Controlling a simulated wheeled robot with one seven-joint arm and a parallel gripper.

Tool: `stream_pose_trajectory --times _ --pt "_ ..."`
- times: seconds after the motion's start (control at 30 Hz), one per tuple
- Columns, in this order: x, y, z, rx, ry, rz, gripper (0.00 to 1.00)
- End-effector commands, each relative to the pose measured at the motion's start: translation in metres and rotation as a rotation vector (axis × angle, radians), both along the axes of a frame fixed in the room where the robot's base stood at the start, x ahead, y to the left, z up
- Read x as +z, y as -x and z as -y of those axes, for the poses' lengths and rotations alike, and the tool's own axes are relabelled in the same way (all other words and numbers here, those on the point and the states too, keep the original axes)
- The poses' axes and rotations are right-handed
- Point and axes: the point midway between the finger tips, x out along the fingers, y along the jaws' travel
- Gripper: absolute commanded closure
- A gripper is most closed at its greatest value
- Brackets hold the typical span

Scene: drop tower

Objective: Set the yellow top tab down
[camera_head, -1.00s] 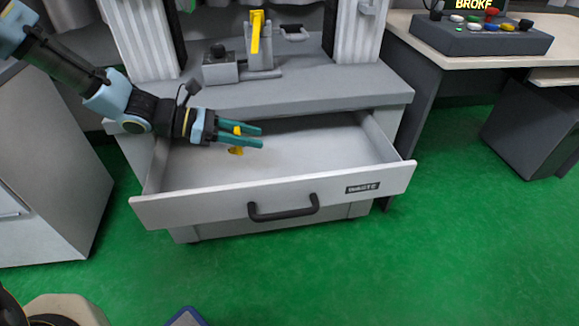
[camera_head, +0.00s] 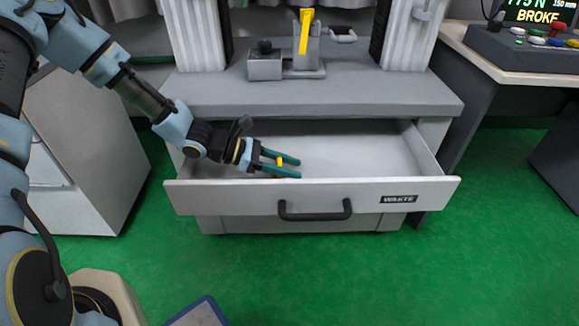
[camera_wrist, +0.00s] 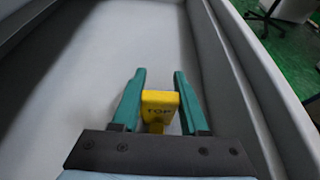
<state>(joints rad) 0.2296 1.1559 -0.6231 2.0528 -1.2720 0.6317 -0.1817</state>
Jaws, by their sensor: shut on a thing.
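The yellow top tab (camera_head: 280,162) is held between the teal fingers of my gripper (camera_head: 298,168), inside the open waste drawer (camera_head: 320,197). In the wrist view, the tab (camera_wrist: 160,104) shows the word TOP between the two fingers, with the pale drawer floor beyond it. My gripper is shut on the tab. The drawer's front panel is near the fingers. Whether the tab touches the drawer floor is hard to tell.
Another yellow piece (camera_head: 305,30) stands upright in the grey fixture (camera_head: 303,62) on the machine bench above. The bench edge (camera_head: 320,107) overhangs the back of the drawer. The drawer's right side is empty. A control console (camera_head: 535,55) stands at right.

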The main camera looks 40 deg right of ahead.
Motion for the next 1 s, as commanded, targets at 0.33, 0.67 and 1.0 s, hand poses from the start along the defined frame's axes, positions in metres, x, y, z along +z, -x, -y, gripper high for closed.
stream_pose_trajectory --times 0.33,0.67,1.0 --pt "-0.001 0.000 0.000 0.000 -0.001 -0.001 0.30" --pt "0.001 -0.001 -0.001 0.000 0.000 0.000 0.26" --pt "0.024 -0.035 -0.041 0.005 0.000 0.003 0.26"
